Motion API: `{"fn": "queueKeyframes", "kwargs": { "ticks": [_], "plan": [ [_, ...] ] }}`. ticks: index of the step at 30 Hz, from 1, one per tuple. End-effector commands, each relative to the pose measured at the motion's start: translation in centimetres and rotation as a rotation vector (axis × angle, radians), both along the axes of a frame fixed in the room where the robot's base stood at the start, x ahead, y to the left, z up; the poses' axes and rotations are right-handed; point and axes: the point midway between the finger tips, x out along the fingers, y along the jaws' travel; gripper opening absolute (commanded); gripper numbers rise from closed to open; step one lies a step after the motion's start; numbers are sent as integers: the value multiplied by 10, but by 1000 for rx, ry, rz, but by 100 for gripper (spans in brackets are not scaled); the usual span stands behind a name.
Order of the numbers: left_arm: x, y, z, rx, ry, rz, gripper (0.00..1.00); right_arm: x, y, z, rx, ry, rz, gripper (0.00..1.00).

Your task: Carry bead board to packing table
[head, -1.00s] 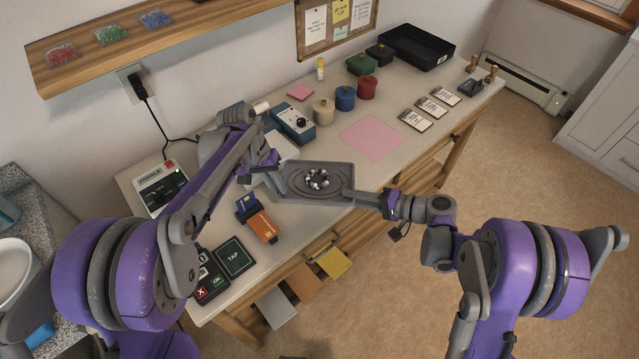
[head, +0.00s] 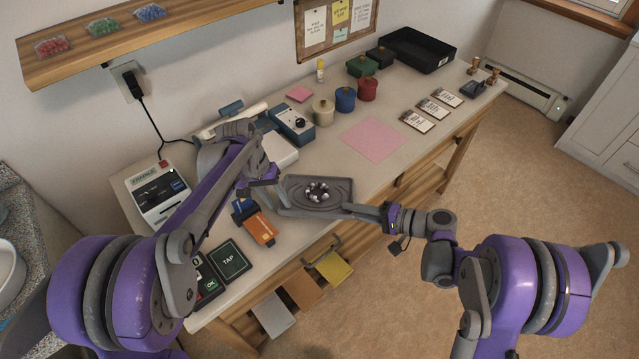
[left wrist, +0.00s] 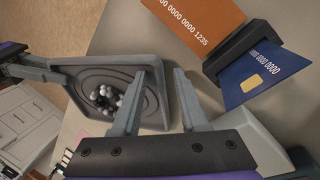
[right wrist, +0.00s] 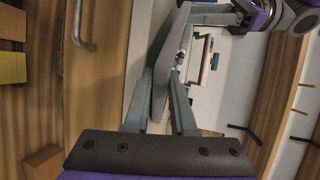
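The bead board (head: 296,203) is a grey, roughly rectangular tray with a round recess; black and white beads (head: 318,191) sit in its middle. It is low at the table's front edge, roughly level; I cannot tell whether it rests on the table. My left gripper (head: 277,188) is at its left end, open, one finger on each side of the rim, with a gap showing in the left wrist view (left wrist: 168,68). My right gripper (head: 350,208) is at its right front corner. In the right wrist view the board (right wrist: 174,48), seen edge-on, is between close fingers (right wrist: 161,70).
The table (head: 310,160) also holds a card reader with cards (head: 258,228), a TAP pad (head: 230,260), a label machine (head: 160,195), lidded pots (head: 345,99), a pink sheet (head: 370,140) and a black tray (head: 415,50).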

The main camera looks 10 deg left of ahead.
Motion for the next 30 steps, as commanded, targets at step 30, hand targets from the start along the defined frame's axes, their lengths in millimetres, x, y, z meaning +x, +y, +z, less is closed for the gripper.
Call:
{"fn": "queueKeyframes", "kwargs": {
  "ticks": [30],
  "plan": [
    [-2, 19, 73, 1, -2, -1, 42, -20, -48, 10, -11, 2, 2, 55]
  ]
}}
